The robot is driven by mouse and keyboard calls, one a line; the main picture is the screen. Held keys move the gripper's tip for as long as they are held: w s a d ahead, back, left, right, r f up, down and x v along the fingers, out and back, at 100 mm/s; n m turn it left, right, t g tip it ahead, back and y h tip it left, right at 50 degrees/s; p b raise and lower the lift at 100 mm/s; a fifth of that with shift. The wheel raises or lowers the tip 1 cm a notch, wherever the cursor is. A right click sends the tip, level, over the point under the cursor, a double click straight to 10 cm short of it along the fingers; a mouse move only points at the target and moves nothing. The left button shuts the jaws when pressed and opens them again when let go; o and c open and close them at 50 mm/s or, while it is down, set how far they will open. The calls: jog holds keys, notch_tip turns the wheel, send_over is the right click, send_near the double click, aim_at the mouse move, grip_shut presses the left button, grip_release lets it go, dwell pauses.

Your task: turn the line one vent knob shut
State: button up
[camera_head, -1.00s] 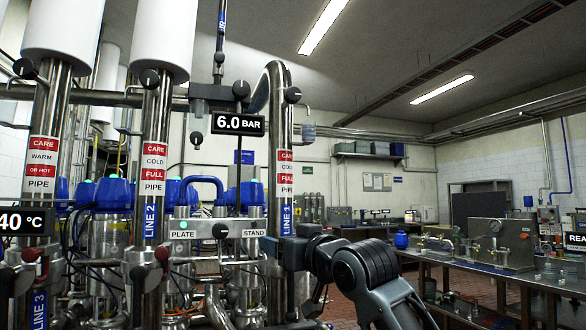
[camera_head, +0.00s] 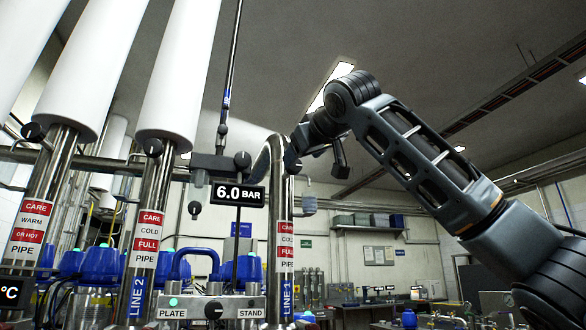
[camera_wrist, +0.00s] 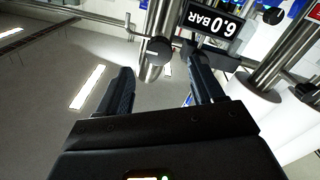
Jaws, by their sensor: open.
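The line one pipe (camera_head: 283,228) is a steel pipe with a blue LINE 1 label and a red and white COLD FULL sign. In the wrist view its round black vent knob (camera_wrist: 159,50), with a pale mark, sits on the pipe just beyond the fingertips, roughly between them.
Open room lies to the right.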

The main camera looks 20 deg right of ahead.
aim_at(295, 164)
jog(key=w+p, duration=0.2)
jog(key=w, duration=0.5)
jog(key=shift+w+r, duration=0.1)
jog(key=shift+w, duration=0.3)
jog(key=shift+c, duration=0.4)
jog(key=c, duration=1)
jog(key=shift+o, duration=0.2)
